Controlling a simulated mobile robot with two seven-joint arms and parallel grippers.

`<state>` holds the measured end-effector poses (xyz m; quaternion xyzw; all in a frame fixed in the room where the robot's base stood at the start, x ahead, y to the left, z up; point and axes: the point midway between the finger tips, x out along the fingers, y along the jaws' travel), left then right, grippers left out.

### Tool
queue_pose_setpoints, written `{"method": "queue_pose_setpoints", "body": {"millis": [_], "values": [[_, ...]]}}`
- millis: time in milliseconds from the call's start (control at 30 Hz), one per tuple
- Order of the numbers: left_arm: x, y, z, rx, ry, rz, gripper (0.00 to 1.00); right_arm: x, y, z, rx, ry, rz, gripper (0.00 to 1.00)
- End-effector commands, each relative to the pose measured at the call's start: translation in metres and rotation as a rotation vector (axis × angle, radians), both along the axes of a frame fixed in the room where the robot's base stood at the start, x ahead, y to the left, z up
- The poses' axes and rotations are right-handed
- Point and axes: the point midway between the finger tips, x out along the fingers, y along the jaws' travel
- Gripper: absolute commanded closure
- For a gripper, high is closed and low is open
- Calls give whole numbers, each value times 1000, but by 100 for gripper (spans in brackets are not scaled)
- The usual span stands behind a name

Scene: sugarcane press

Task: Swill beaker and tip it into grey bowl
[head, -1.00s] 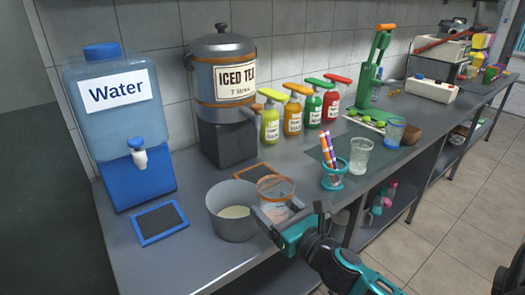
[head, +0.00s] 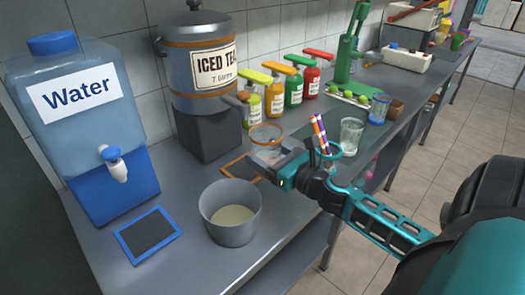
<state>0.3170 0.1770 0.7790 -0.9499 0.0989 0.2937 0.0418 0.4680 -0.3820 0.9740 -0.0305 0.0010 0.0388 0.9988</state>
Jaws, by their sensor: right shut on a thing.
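The beaker (head: 265,141) is clear with an orange rim. It looks about upright beside the orange-edged tray, near the iced tea dispenser. My right gripper (head: 263,163) is shut on its near side and hides its lower part, so I cannot tell whether it touches the counter. The grey bowl (head: 230,229) stands on the counter closer to me, left of and below the gripper in the picture, with pale contents in its bottom. My left gripper is out of view.
An orange-edged tray (head: 236,168) lies below the iced tea dispenser (head: 206,92). The water dispenser (head: 84,120) and a blue-edged tray (head: 148,235) are at left. Several pump bottles (head: 293,86) stand behind. A straw holder (head: 330,149) and a glass (head: 351,135) are close right of the gripper.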

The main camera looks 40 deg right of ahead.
Motion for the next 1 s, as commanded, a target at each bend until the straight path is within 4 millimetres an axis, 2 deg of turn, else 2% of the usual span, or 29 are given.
{"method": "queue_pose_setpoints", "body": {"millis": [167, 233, 400, 733, 900, 1000], "values": [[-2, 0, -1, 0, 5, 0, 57, 0, 1, 6, -226, -20, 2, 65], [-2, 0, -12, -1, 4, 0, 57, 0, 3, 2, -337, -27, 5, 65], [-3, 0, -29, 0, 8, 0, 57, -1, 7, 0, -482, -39, 4, 65], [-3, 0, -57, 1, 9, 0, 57, -1, 15, -16, -659, -53, 3, 65], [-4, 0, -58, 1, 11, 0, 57, -2, 22, 1, -833, -68, 5, 65], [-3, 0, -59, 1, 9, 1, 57, -2, 23, 1, -862, -67, 1, 65]]}}
